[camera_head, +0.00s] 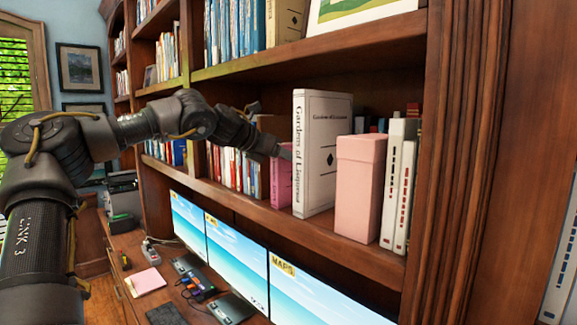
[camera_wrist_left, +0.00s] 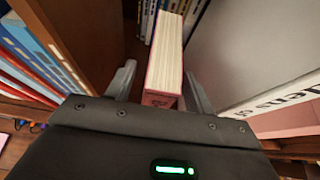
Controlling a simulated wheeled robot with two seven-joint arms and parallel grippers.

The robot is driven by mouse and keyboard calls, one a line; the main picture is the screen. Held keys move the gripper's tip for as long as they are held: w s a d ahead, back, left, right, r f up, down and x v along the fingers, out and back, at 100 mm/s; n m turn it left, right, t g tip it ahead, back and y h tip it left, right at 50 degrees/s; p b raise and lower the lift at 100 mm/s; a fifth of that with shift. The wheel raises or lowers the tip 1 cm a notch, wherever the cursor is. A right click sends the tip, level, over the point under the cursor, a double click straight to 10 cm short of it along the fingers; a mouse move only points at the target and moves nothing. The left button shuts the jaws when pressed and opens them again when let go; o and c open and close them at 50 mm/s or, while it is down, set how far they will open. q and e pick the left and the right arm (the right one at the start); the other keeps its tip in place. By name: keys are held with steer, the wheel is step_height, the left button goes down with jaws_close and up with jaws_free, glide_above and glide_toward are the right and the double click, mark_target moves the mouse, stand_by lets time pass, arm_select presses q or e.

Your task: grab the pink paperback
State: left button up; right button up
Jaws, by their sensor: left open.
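The pink paperback (camera_head: 281,181) stands upright on the middle bookcase shelf, just left of the large white book (camera_head: 321,150) titled "Gardens of Lisgoood" or similar. In the left wrist view the pink paperback (camera_wrist_left: 164,65) stands between the two open fingers of my left gripper (camera_wrist_left: 158,92), its cream page edges facing up. I cannot tell whether either finger touches it. In the head view my left gripper (camera_head: 284,150) is at the paperback's upper part, partly hidden by the arm. My right gripper is not in view.
A pink box (camera_head: 358,188) and white books (camera_head: 398,185) stand right of the white book. Blue and red books (camera_wrist_left: 35,60) stand left of the gripper. The white book (camera_wrist_left: 250,50) is close to the right finger. Monitors (camera_head: 235,255) stand on the desk below.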

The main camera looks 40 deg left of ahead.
arm_select(q)
steer(key=shift+x, duration=0.95)
steer(key=shift+c, duration=1)
jaws_close()
